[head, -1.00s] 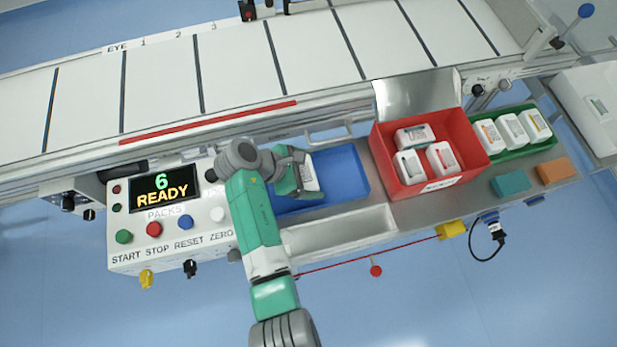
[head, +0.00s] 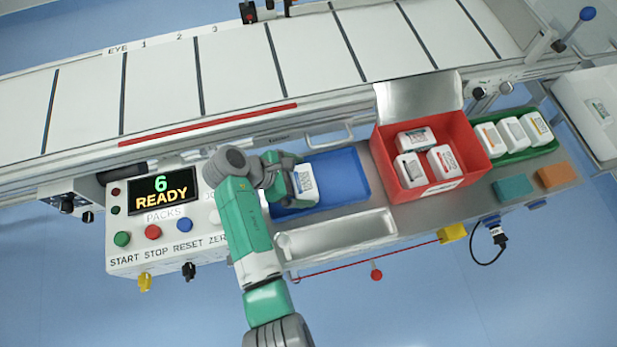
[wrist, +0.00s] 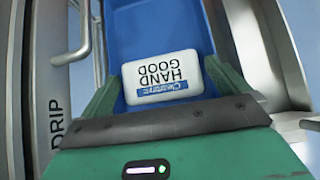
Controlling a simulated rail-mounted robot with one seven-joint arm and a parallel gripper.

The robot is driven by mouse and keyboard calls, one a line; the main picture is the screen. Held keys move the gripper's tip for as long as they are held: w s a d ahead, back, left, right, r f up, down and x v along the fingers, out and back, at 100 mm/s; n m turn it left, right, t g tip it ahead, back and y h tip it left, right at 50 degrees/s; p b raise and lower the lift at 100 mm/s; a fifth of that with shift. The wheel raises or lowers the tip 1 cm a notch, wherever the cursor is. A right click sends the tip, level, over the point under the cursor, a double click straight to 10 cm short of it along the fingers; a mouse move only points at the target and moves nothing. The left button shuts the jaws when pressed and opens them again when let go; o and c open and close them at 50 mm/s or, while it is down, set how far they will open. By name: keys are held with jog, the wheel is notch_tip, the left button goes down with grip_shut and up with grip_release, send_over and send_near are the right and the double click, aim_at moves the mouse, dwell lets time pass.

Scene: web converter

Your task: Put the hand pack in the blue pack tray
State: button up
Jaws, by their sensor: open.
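The hand pack (head: 305,186) is a white pack with a blue-lined label. It lies label up in the left part of the blue pack tray (head: 345,172). In the wrist view the pack (wrist: 162,76) reads "HAND GOOD" upside down, with blue tray floor (wrist: 155,25) beyond it. My gripper (head: 287,178) is open at the pack's left end in the head view. In the wrist view its green fingers (wrist: 165,92) stand on both sides of the pack's near part. I cannot tell whether they touch it. The pack's near edge is close to the gripper's dark palm edge.
A red bin (head: 465,140) with several white packs stands right of the tray. A green tray (head: 518,155) with more packs is farther right. A conveyor (head: 230,70) runs behind. A control panel reading "6 READY" (head: 162,190) is at left. A steel trough (head: 340,235) lies in front.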

jog(key=p+v, duration=0.2)
jog(key=v, duration=0.6)
jog(key=shift+a+r, duration=0.25)
jog(key=shift+a, duration=0.05)
